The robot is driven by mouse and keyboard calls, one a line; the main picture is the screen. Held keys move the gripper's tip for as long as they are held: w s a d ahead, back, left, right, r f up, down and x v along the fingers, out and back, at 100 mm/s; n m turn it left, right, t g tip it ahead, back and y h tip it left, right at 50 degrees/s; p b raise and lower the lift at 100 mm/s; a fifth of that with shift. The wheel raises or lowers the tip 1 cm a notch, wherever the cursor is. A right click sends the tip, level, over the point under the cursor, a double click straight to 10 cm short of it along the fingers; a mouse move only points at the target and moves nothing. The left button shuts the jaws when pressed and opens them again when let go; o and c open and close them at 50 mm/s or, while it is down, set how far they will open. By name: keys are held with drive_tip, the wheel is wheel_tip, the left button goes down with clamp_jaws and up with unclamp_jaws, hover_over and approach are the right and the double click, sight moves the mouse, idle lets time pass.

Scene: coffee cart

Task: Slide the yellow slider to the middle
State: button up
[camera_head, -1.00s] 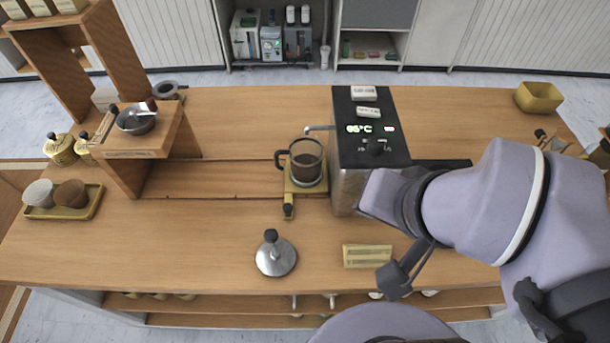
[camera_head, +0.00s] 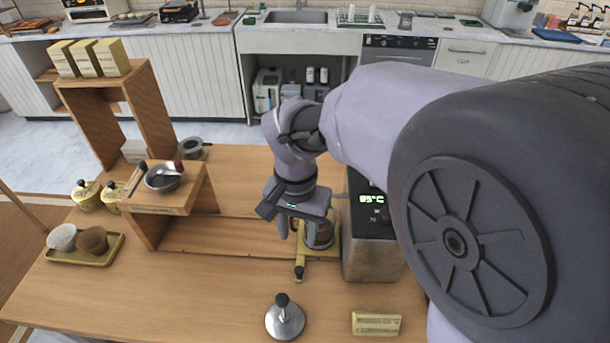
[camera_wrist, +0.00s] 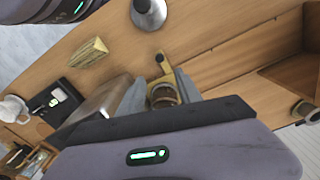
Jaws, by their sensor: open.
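The yellow slider (camera_head: 318,254) sits at the right end of a long wooden track, beside the coffee machine (camera_head: 372,240). Its short arm with a black knob (camera_head: 299,272) points toward the front. A glass carafe (camera_head: 321,238) with dark contents stands on the slider, partly hidden by my gripper. My gripper (camera_head: 296,232) is open and points down at the carafe. In the wrist view, the carafe (camera_wrist: 163,95) shows between the two fingers, with the slider (camera_wrist: 168,74) just beyond. I cannot tell whether the fingers touch anything.
A wooden stand (camera_head: 205,190) with a metal bowl (camera_head: 163,178) is at the track's left end. The track (camera_head: 215,238) between stand and slider is clear. A tamper (camera_head: 285,320) and a yellow sign (camera_head: 376,323) are in front. A tray (camera_head: 110,250) with cups is far left.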

sight(299, 269)
wheel_tip(299, 269, down, 15)
drive_tip(key=b, duration=0.5)
drive_tip(key=shift+f, duration=0.2)
drive_tip(key=shift+c, duration=0.2)
clamp_jaws()
idle(0.6)
